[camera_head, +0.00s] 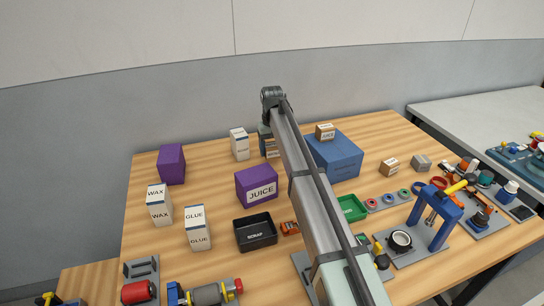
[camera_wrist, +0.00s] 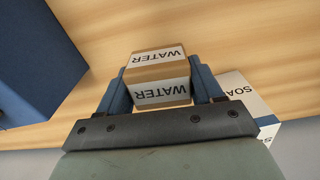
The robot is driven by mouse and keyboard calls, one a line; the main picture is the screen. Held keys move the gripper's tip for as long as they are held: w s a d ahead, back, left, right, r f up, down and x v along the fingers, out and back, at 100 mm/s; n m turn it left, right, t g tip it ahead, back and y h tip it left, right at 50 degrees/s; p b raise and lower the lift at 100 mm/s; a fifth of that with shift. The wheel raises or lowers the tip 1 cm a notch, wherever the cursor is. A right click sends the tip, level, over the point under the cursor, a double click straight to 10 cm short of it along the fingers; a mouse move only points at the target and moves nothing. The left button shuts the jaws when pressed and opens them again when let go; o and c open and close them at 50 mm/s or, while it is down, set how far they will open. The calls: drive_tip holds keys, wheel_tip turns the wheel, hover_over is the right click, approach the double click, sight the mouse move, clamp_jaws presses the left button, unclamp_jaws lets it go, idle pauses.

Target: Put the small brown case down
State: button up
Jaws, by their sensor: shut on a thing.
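The small brown case (camera_wrist: 160,80), with white labels reading WATER, sits between the two blue fingers of my gripper (camera_wrist: 161,88) in the wrist view. My gripper is shut on it, with a finger against each side. In the head view, the case (camera_head: 272,150) shows partly beside my arm, at the back of the wooden table, and my gripper (camera_head: 266,138) is mostly hidden by the arm. I cannot tell whether the case touches the table.
A white SOAP box (camera_wrist: 240,92) stands close beside my gripper. A large blue box (camera_head: 338,160) bears another small brown case (camera_head: 325,131). A purple JUICE box (camera_head: 256,184) is nearer the front. Bare wood lies between the SOAP box and the purple box (camera_head: 171,164).

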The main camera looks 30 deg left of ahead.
sight(272, 144)
wheel_tip(272, 144, up, 4)
drive_tip(key=shift+r, duration=0.15)
drive_tip(key=shift+s+d+r, duration=0.1)
drive_tip(key=shift+r, duration=0.45)
drive_tip(key=w+d+r, duration=0.2)
drive_tip(key=d+r, duration=0.2)
drive_tip(key=d, duration=0.4)
drive_tip(key=w+d+r, duration=0.3)
drive_tip(key=d, duration=0.5)
drive_tip(key=w+d+r, duration=0.2)
drive_tip(key=d+r, duration=0.2)
drive_tip(key=d, duration=0.3)
drive_tip(key=shift+d+f, duration=0.15)
drive_tip(key=shift+f, duration=4.65)
drive_tip(key=shift+s, duration=0.1)
drive_tip(key=o, duration=1.1)
drive_tip(key=shift+f, duration=0.1)
